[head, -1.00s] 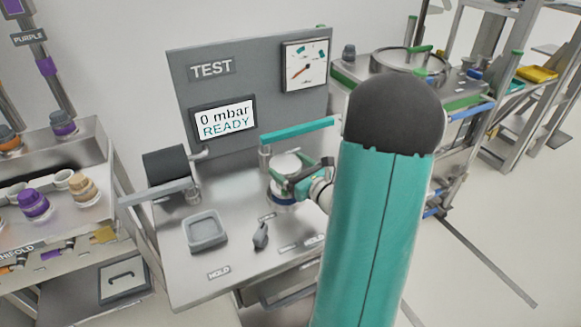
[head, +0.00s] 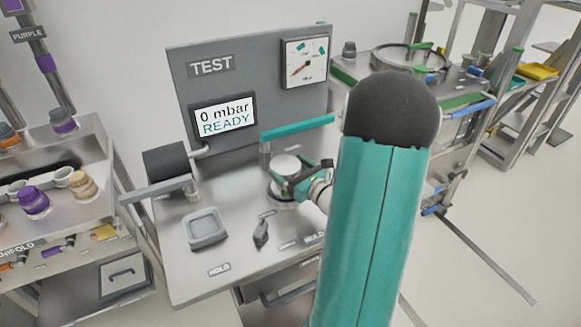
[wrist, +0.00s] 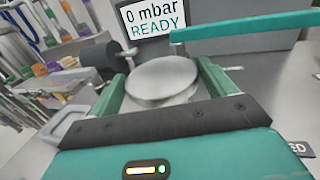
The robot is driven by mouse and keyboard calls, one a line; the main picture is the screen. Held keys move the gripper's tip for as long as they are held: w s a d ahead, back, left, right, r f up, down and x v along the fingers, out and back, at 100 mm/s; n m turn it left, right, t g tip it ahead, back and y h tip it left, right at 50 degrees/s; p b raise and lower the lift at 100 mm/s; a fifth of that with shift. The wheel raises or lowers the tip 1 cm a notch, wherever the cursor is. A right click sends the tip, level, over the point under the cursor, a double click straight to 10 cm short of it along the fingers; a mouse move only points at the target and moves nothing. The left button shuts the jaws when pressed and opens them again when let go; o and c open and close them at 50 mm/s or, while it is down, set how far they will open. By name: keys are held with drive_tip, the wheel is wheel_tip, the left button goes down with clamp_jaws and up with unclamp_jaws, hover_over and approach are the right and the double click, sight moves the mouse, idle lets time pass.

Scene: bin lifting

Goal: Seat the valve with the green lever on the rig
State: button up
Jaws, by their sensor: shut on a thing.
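My gripper (head: 296,184) is shut on a round valve (head: 286,165) with a pale, flat top, at the test rig (head: 246,90). In the wrist view the valve's silver top (wrist: 162,79) sits between my two green fingers. The valve looks upright, and its lower part is down at a round seat (head: 280,199) on the bench. I cannot tell whether it is fully down. A long teal bar (head: 297,128) on a short post stands just behind the valve. I cannot make out a separate green lever on the valve, as my fingers hide its sides.
The rig's screen (head: 225,117) reads 0 mbar READY, with a dial (head: 305,62) beside it. A grey tray (head: 205,229), a small grey part (head: 261,232) and a dark roller (head: 171,170) stand on the bench. A shelf with valves (head: 35,203) is at left.

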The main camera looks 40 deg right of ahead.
drive_tip(key=shift+f, duration=0.45)
idle(0.6)
drive_tip(key=o, duration=1.5)
drive_tip(key=shift+o, duration=0.3)
drive_tip(key=shift+f, duration=0.15)
drive_tip(key=shift+r, duration=4.6)
